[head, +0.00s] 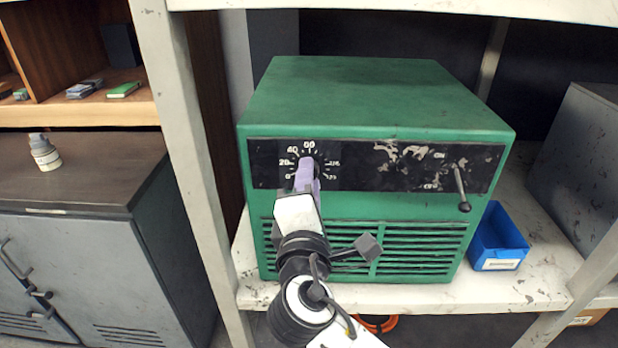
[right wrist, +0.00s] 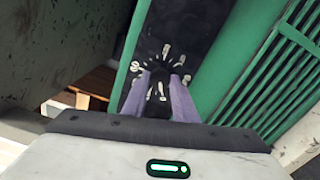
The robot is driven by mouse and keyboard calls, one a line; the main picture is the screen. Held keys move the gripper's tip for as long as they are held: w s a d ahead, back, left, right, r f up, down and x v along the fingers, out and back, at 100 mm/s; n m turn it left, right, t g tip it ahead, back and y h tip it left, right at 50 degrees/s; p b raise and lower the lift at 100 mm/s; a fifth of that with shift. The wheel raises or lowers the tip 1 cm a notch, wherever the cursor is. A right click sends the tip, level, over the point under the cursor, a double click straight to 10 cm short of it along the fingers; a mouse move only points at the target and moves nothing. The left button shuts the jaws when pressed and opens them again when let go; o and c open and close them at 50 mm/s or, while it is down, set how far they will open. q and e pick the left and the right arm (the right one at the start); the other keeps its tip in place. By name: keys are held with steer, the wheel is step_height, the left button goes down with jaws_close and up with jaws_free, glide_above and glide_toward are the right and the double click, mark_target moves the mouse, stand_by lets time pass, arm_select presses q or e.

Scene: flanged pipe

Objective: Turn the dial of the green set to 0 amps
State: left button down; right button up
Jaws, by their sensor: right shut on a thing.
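The green set (head: 370,100) is a box with a black front panel, standing on a white shelf in the head view. Its dial (head: 309,158) is at the panel's left, with pale scale marks reading 0, 20, 40 and on around it. My right gripper (head: 306,172) reaches it from below, its purple fingers closed on the knob. In the right wrist view the dial (right wrist: 158,91) sits between the two fingers (right wrist: 158,84). The knob is mostly hidden, so its pointer's setting cannot be read. My left gripper is in neither view.
A lever switch (head: 460,188) with ON and OFF marks sticks out at the panel's right. A blue bin (head: 498,240) stands right of the set. A white shelf post (head: 182,130) rises on the left, and a grey cabinet (head: 80,250) stands beyond it.

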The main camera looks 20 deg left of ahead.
stand_by(0.5)
steer(key=o, duration=1)
steer(key=shift+o, duration=0.2)
steer(key=shift+s, duration=0.1)
steer(key=b+v, duration=0.1)
steer(key=v, duration=0.9)
steer(key=shift+s, duration=0.1)
